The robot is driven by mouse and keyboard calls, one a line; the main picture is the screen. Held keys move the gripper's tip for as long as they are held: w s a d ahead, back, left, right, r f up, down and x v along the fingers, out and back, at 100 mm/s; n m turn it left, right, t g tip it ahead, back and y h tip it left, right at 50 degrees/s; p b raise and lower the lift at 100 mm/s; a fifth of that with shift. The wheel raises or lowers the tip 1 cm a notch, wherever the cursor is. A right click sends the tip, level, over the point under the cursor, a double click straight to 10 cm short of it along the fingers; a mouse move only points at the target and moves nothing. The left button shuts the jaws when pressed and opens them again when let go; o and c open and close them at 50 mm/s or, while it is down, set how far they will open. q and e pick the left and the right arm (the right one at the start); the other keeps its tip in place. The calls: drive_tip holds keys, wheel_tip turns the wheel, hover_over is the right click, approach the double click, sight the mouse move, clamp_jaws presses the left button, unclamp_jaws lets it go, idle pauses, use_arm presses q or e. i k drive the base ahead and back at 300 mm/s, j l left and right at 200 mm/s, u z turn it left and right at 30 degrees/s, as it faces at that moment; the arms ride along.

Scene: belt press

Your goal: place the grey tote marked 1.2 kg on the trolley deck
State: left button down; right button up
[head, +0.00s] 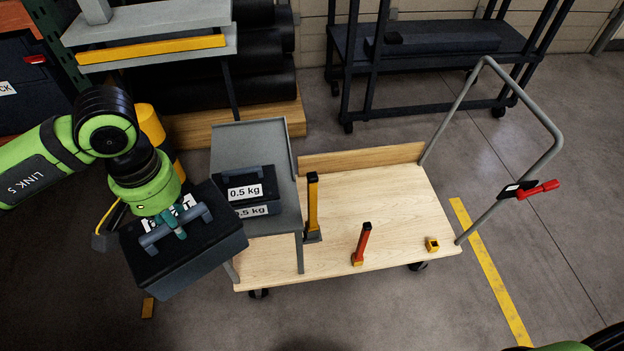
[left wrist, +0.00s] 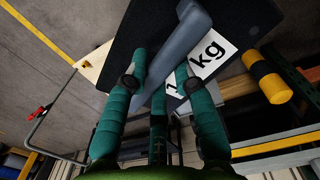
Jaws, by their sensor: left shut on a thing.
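My left gripper (head: 178,228) is shut on the grey handle of a dark grey tote (head: 200,262). The tote hangs tilted in the air, left of the trolley and in front of a small grey stand. Its white label is partly covered by the gripper; in the left wrist view the tote (left wrist: 240,18) shows "1" and "kg", with the middle hidden. The trolley's pale wooden deck (head: 400,200) lies to the right, with its middle and right largely bare. My right gripper is out of view.
A grey push handle (head: 545,130) rises at right.

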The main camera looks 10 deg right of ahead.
sight(374, 208)
drive_tip(key=i+l+z, duration=0.25)
drive_tip(key=z, duration=0.2)
drive_tip(key=i+l+z, duration=0.3)
drive_tip(key=z, duration=0.15)
drive_tip(key=i+z, duration=0.7)
drive_tip(key=k, duration=0.1)
